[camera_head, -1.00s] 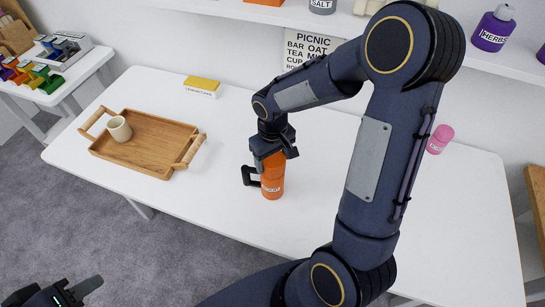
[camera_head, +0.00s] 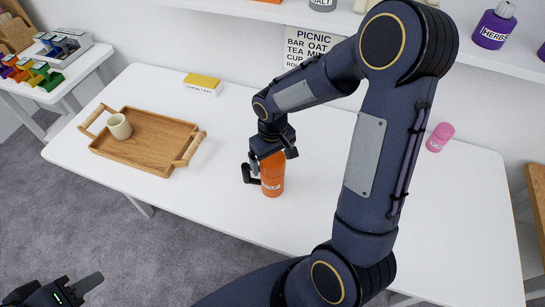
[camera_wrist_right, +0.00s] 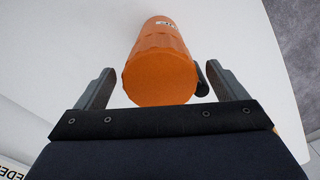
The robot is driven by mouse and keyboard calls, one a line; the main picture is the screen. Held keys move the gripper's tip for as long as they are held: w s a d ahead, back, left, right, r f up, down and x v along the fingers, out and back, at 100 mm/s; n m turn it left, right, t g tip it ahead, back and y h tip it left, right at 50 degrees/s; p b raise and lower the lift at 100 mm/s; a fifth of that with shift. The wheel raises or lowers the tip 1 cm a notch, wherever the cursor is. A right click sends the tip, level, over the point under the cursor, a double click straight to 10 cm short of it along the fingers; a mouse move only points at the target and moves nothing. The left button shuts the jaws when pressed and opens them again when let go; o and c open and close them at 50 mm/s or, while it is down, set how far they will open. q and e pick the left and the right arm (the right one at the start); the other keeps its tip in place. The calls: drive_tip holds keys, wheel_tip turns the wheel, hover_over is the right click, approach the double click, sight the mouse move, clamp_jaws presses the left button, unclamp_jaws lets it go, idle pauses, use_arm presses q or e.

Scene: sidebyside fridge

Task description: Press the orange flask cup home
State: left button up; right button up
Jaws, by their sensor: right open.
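The orange flask (camera_head: 272,178) stands upright on the white table with a black handle on its left side. Its round orange top, which looks like the cup, faces the camera in the right wrist view (camera_wrist_right: 160,77). I cannot tell the seam between cup and flask. My right gripper (camera_head: 272,150) is just above the flask's top, pointing down. In the wrist view its two fingers (camera_wrist_right: 161,85) are spread on either side of the orange top, with gaps showing. My left gripper (camera_head: 62,287) is low at the left, away from the table, with its fingers apart and empty.
A wooden tray (camera_head: 135,164) with a beige cup (camera_head: 119,127) stands on the table's left. A yellow-and-white block (camera_head: 202,84) lies at the back. A pink bottle (camera_head: 440,137) stands to the right behind my right arm. A shelf (camera_head: 300,14) overhangs the back.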

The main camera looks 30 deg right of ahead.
wheel_tip(320, 180, up, 7)
drive_tip(key=shift+r+b, duration=0.2)
drive_tip(key=shift+b, duration=0.1)
drive_tip(key=shift+r, duration=0.2)
idle(0.4)
drive_tip(key=shift+s+r, duration=0.25)
drive_tip(key=s+a+r+m+t+y, duration=0.1)
drive_tip(key=s+a+r+t+y, duration=0.1)
drive_tip(key=s, duration=0.6)
drive_tip(key=s+a+r+m+t+y, duration=0.1)
drive_tip(key=s+a+r+t, duration=0.1)
drive_tip(key=s, duration=0.6)
wheel_tip(320, 180, up, 2)
drive_tip(key=shift+s+r+m+t+y, duration=0.2)
drive_tip(key=shift+s+m+t+y, duration=0.15)
drive_tip(key=shift+t, duration=0.45)
